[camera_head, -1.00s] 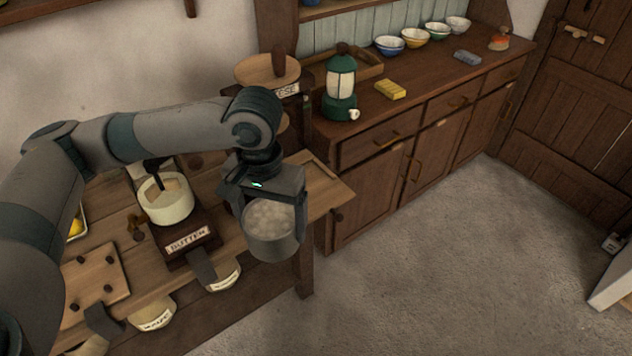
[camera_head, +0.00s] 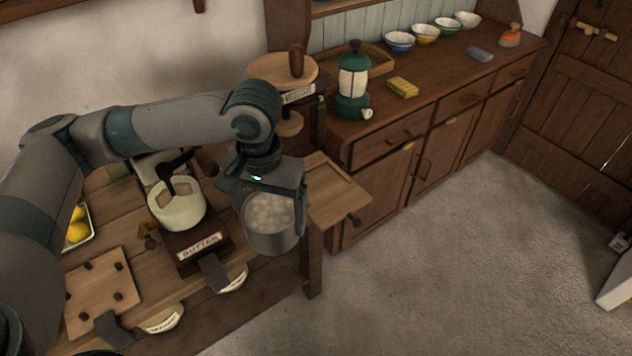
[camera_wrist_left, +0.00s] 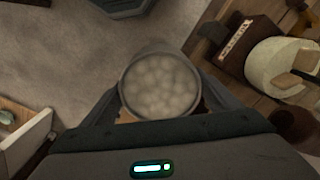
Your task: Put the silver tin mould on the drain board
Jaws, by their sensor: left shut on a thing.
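The silver tin mould (camera_head: 270,225) is a round grey tin with a bumpy, pale inside. My left gripper (camera_head: 268,212) is shut on it, one finger on each side. The mould is held upright, in front of the table's right end. In the left wrist view the mould (camera_wrist_left: 160,86) sits between the fingers (camera_wrist_left: 160,98), its open top towards the camera. A pale wooden board with a raised edge (camera_head: 340,192) lies right of and behind the mould; I cannot tell whether this is the drain board. My right gripper is not in view.
The sideboard (camera_head: 440,98) holds a green lantern (camera_head: 352,82), a yellow block (camera_head: 403,88), a wooden tray (camera_head: 380,62) and several bowls. Open floor (camera_head: 450,260) lies right.

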